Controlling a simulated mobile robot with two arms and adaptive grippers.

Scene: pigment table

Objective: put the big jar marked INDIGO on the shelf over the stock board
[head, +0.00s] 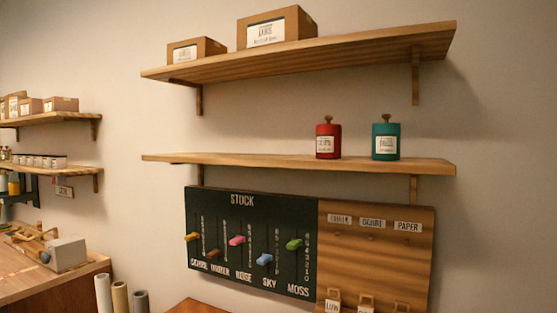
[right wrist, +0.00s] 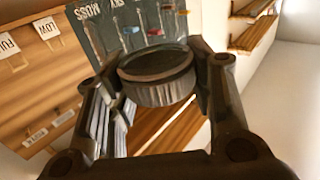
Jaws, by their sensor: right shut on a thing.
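My right gripper (right wrist: 160,75) shows in the right wrist view, shut on a dark, round-topped jar (right wrist: 158,66) with a ribbed rim. No label on it can be read from this side. The shelf over the stock board (head: 235,159) is a long wooden plank in the head view. A red jar (head: 328,140) and a teal jar (head: 386,140) stand on its right half, each with a knobbed lid and a pale label. The stock board (head: 250,206) hangs below, with coloured sliders. My left gripper is in neither view, and no gripper shows in the head view.
The shelf's left half and its right end are bare. An upper shelf (head: 330,58) with two cardboard boxes hangs above it. A wooden panel with tags and hooks (head: 375,255) adjoins the stock board. Rolls (head: 120,297) stand at lower left, beside a workbench (head: 85,275).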

